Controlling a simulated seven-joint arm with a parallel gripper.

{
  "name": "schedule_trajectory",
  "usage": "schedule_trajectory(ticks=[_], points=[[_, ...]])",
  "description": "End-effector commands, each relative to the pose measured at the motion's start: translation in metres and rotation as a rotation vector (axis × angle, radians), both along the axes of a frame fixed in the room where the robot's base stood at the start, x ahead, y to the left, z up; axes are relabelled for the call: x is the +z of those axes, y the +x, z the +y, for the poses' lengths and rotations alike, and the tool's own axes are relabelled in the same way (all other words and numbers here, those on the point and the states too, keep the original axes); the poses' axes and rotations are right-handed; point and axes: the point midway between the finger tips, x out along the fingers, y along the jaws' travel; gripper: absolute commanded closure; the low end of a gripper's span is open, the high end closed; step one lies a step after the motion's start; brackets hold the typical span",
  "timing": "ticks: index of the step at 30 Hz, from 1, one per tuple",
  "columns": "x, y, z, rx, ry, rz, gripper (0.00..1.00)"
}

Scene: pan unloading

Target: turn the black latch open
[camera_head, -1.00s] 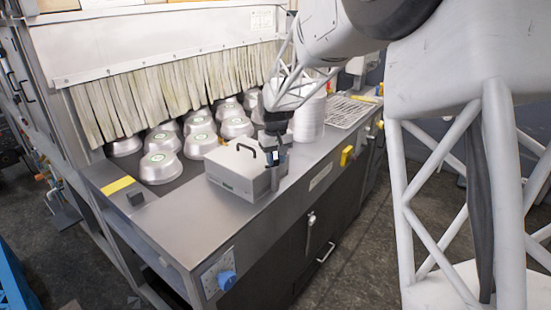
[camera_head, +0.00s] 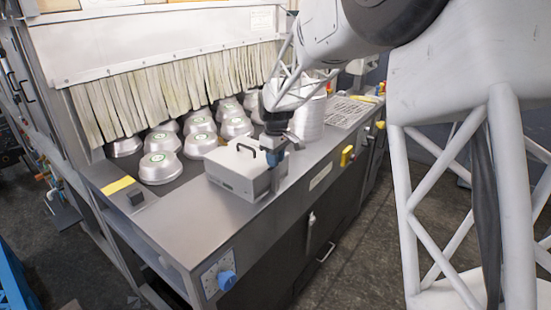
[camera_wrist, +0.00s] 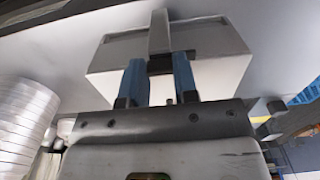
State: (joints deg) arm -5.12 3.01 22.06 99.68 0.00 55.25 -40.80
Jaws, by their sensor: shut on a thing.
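My gripper (camera_head: 275,160) is at the box's right side. In the wrist view the box (camera_wrist: 105,58) is straight ahead, and my gripper's two blue fingers (camera_wrist: 159,82) point at it. A small dark piece, which looks like the black latch (camera_wrist: 160,64), sits between the fingertips, and they are shut on it. A grey strip runs from it across the box. The latch's exact angle is hard to tell, and my gripper hides it in the head view.
Several upturned silver pans (camera_head: 160,167) stand left of and behind the box, before a strip curtain (camera_head: 170,90). A stack of pale round pans (camera_head: 311,118) stands close behind my gripper. The counter (camera_head: 190,220) in front of the box is clear. A blue knob (camera_head: 226,280) juts from its front.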

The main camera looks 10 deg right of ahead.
Motion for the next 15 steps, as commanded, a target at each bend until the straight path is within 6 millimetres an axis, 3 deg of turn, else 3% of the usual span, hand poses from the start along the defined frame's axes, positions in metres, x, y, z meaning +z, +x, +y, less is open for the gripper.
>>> schedule_trajectory(ticks=[8, 9, 13, 15], points=[[0.0008, 0.0003, 0.0, 0.0, 0.0, -0.001, 0.96], [0.0008, 0.0003, 0.0, 0.0, 0.0, -0.001, 0.66], [0.0006, 0.0001, 0.0, 0.0, 0.0, -0.001, 0.47], [0.0004, 0.0001, 0.0, -0.001, 0.0, 0.0, 0.47]])
